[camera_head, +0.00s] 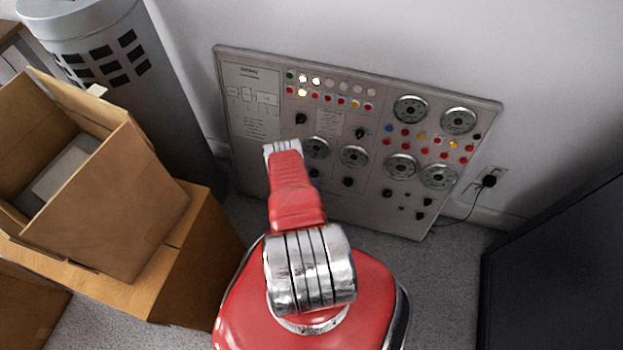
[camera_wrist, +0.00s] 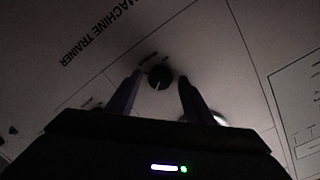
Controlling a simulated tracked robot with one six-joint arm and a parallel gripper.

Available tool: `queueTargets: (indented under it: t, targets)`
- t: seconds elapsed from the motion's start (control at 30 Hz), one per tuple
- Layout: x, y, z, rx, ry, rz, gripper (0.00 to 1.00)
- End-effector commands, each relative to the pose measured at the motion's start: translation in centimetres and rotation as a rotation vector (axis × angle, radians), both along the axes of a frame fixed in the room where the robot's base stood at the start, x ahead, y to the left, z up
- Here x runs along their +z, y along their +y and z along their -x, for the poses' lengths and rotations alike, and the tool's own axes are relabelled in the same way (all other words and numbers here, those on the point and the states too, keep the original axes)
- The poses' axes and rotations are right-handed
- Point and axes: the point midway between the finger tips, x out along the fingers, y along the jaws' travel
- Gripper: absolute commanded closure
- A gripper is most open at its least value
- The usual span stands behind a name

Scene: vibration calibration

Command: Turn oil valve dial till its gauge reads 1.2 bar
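A black round dial with a pale pointer line (camera_wrist: 160,79) shows in the wrist view, between my two dark fingertips. My gripper (camera_wrist: 160,75) is open, with a visible gap on each side of the dial. I cannot tell how deep the fingers reach around it. In the head view my red arm extends to the left part of the grey control panel (camera_head: 268,62) and hides its own fingertips. Several round gauges sit on the panel, one (camera_head: 316,148) just right of my wrist. Their needles are too small to read, and no oil label is legible.
An open cardboard box (camera_head: 130,215) stands at left, with a grey perforated bin (camera_head: 150,100) behind it. A dark cabinet (camera_head: 560,260) is at right. A plug and cable (camera_head: 488,181) hang at the wall outlet.

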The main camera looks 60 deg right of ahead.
Motion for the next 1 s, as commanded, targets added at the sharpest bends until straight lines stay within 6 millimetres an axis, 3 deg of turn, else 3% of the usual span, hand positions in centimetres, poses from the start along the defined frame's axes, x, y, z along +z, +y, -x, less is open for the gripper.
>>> queueTargets:
  t: [0.53, 1.0]
  targets:
    - [-0.03, 0.02, 0.05, -0.001, 0.001, -0.001, 0.92]
    - [-0.08, 0.06, 0.07, 0.013, 0.073, 0.009, 0.93]
